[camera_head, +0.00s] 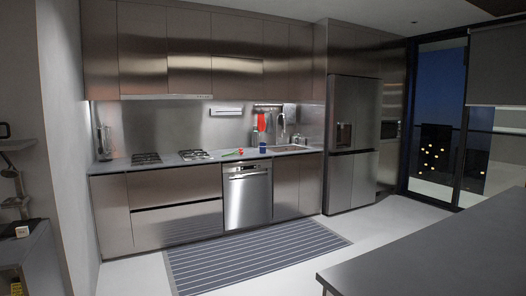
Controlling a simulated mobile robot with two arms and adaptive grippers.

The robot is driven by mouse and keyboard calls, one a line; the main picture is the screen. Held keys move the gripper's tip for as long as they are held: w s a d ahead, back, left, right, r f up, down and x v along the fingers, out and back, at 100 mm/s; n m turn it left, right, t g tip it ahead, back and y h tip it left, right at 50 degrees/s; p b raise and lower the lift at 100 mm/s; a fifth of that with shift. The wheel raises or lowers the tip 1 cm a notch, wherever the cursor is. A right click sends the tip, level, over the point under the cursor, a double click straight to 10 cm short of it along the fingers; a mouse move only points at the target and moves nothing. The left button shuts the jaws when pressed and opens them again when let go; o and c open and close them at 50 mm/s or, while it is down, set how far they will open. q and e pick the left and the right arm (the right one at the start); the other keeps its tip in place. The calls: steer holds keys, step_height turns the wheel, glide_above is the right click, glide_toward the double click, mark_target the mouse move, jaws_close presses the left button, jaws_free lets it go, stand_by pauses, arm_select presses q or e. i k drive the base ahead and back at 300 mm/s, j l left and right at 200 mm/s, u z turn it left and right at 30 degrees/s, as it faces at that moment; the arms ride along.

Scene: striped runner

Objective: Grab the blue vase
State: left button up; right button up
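A small dark blue object (262,147), which looks like the blue vase, stands upright on the kitchen counter (190,156). It is above the right part of the dishwasher, left of the sink. It is far off and small, so its exact shape is hard to tell. Neither of my grippers is in view.
Small red and green things (240,152) lie left of the blue object. A striped runner (250,258) lies before the dishwasher (247,195). A grey table (440,255) fills the lower right. Pale floor (390,225) is clear between table and fridge (351,145).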

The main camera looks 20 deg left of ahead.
mark_target(262, 146)
steer(key=i+j+u, duration=0.35)
steer(key=i+u, duration=0.15)
steer(key=i+j+u, duration=0.35)
steer(key=i, duration=0.15)
steer(key=i+j+u, duration=0.1)
steer(key=i+u, duration=0.25)
steer(key=i, duration=0.2)
steer(key=i+u, duration=0.3)
steer(key=i, duration=0.25)
steer(key=i+l+z, duration=0.15)
steer(key=i+z, duration=0.25)
steer(key=i, duration=0.2)
steer(key=i+z, duration=0.35)
steer(key=i, duration=0.2)
steer(key=i+j+z, duration=0.4)
steer(key=i, duration=0.15)
steer(key=i+l+z, duration=0.1)
steer(key=i+z, duration=0.25)
steer(key=i, duration=1.9)
